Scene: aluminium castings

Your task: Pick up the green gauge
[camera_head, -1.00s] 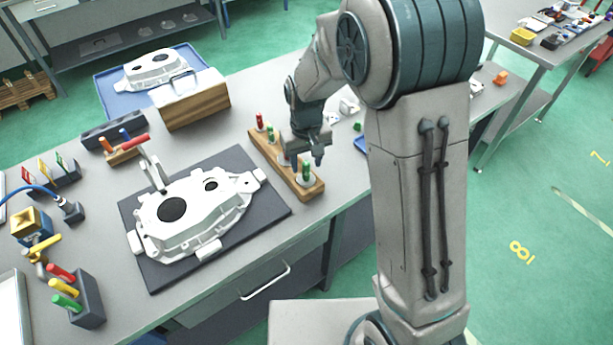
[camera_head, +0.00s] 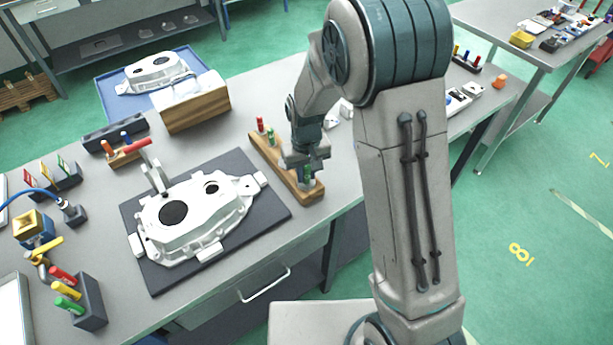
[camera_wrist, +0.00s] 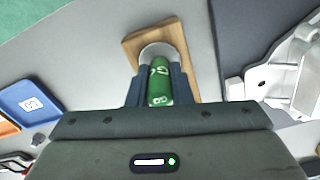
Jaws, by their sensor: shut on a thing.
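The green gauge (camera_wrist: 160,88) is a green cylinder with pale lettering. It stands at the near end of the wooden rack (camera_head: 262,152), with a pale round collar behind it in the wrist view. My gripper (camera_head: 306,176) is shut on the green gauge, one dark finger on each side of it. In the head view the gauge (camera_head: 307,173) is partly covered by the fingers. It is still at the rack; its lower end is hidden.
Red and green handles stand at the rack's far end. A white casting (camera_head: 190,218) lies on a dark mat (camera_head: 160,278) to the left. A wooden-faced box (camera_head: 198,110) stands behind. A dark block (camera_head: 91,300) with coloured handles is at lower left.

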